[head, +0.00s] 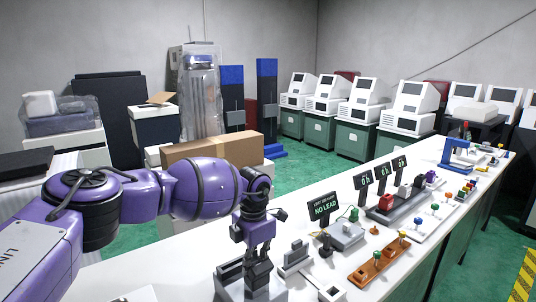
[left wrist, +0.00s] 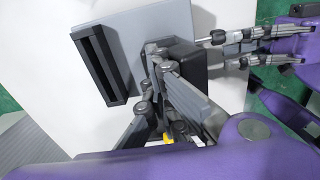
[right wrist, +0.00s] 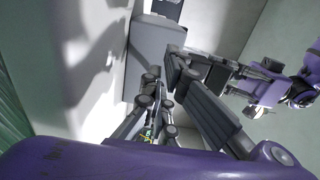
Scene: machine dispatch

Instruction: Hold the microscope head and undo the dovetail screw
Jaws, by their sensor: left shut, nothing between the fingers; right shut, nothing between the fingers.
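My left gripper (head: 258,277) points down at the near end of the white bench, shut and empty. It is over or beside a grey fixture (head: 229,272); I cannot tell whether they touch. The left wrist view shows its fingers (left wrist: 159,52) above a grey plate with a black slotted bar (left wrist: 98,62) and by a dark block (left wrist: 187,62). My right gripper (right wrist: 164,72) is shut and empty near a grey box shape (right wrist: 155,38); it is out of the head view. A blue stand (head: 458,152), possibly the microscope, is far down the bench. No dovetail screw can be made out.
Several displays and small devices line the white bench (head: 300,205). A cardboard box (head: 212,149) stands behind my left arm.

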